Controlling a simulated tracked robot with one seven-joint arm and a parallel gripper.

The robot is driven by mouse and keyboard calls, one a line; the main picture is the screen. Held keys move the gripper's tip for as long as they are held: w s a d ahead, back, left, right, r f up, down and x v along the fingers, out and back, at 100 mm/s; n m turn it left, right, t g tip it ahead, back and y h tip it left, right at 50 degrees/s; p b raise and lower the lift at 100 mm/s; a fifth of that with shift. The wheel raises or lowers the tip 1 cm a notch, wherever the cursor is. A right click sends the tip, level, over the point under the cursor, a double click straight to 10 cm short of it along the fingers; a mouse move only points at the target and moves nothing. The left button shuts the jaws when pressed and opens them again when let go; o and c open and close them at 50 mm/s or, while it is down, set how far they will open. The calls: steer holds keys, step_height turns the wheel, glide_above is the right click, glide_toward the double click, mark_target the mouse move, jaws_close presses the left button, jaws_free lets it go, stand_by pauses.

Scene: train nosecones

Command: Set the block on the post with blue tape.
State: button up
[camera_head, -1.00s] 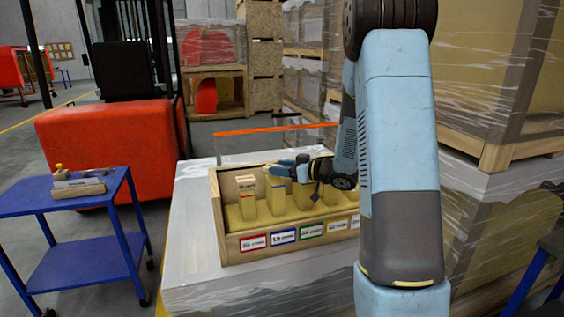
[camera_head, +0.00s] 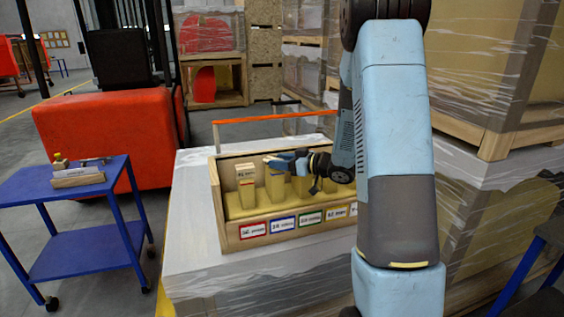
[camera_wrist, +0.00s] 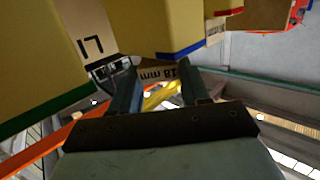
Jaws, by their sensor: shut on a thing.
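The post with blue tape (camera_head: 275,187) stands in a wooden box (camera_head: 232,233), second from the left. In the wrist view the same post (camera_wrist: 167,22) shows its blue-taped top end close beside my fingertips. My gripper (camera_wrist: 158,90) is shut on a small wooden block (camera_wrist: 157,73) marked 18 mm. The block lines up with the taped end; whether they touch I cannot tell. In the head view my gripper (camera_head: 272,162) is at the top of this post, and the block is mostly hidden.
A block (camera_head: 245,172) sits on the leftmost, red-taped post. A green-taped post (camera_wrist: 35,65) is close by on the other side. The box stands on a wrapped pallet load (camera_head: 190,225). A blue cart (camera_head: 80,190) with small items stands at left.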

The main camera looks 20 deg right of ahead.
steer(key=shift+f, duration=0.35)
steer(key=o, duration=1.1)
steer(key=v, duration=1.3)
steer(key=shift+s+d+f, duration=0.15)
steer(key=shift+s+d, duration=0.1)
steer(key=shift+d, duration=0.05)
step_height(320, 180, up, 13)
steer(key=d+m+t+h, duration=0.15)
steer(key=m+h, duration=0.45)
steer(key=h, duration=0.7)
steer(key=s+a+m+g, duration=0.1)
steer(key=s+a, duration=0.3)
steer(key=s, duration=0.4)
steer(key=s+a+m+g+y, duration=0.1)
steer(key=s+a+g, duration=0.3)
steer(key=s, duration=0.5)
steer(key=s+a+m+g, duration=0.1)
steer(key=s+a, duration=0.3)
steer(key=s, duration=0.4)
steer(key=shift+s+a+r+g+y, duration=0.3)
steer(key=shift+s+a+g, duration=0.05)
steer(key=shift+g, duration=0.3)
